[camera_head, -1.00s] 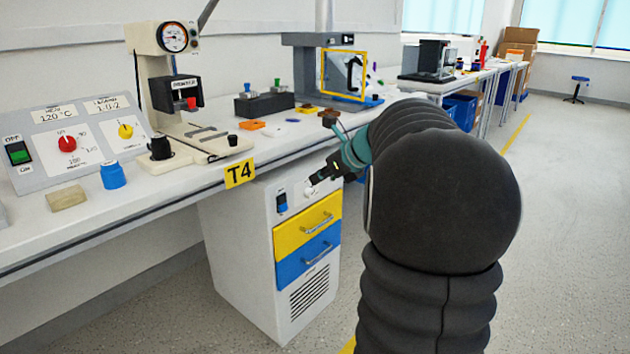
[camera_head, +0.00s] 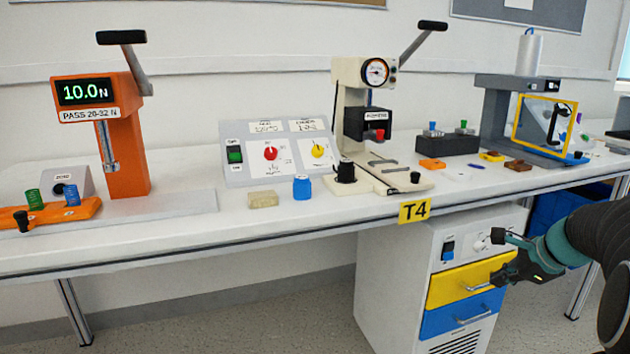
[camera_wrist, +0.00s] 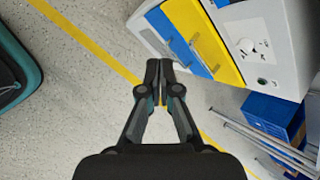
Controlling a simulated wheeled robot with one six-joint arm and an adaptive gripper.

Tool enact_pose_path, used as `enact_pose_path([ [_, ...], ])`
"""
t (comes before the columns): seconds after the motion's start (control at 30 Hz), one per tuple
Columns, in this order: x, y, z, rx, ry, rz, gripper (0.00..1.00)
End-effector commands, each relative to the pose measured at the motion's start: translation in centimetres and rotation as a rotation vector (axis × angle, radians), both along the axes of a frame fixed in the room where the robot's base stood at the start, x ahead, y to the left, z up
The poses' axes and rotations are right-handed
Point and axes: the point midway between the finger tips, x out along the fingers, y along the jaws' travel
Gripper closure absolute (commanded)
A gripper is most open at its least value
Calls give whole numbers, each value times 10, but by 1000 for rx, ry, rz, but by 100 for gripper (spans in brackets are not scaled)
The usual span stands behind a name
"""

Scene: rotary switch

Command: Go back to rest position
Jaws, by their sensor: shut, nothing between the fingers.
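My gripper (camera_head: 503,258) is at the right in the head view, in front of the white cabinet under the bench. It is shut and empty. In the wrist view my gripper (camera_wrist: 159,65) points at the open floor, with its fingertips together. The cabinet (camera_head: 395,270) has a white rotary knob (camera_wrist: 246,45) near its top, seen clear of the fingers in the wrist view. A dark blue switch (camera_head: 448,250) sits left of the knob.
The cabinet has a yellow drawer (camera_head: 450,287) and a blue drawer (camera_head: 450,320) with handles. The bench (camera_head: 240,240) carries an orange force tester (camera_head: 125,150), a control panel (camera_head: 285,150) and a press (camera_head: 350,85). Blue bins (camera_wrist: 270,115) stand beside the cabinet. Floor is free below the gripper.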

Motion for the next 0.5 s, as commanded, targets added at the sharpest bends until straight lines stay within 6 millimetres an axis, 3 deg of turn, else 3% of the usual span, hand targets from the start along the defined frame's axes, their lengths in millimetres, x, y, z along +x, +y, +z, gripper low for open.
enact_pose_path([
  [0.3,-105,100,-20,-559,70,859,100],
  [0.5,-163,149,-24,-810,73,1277,100],
])
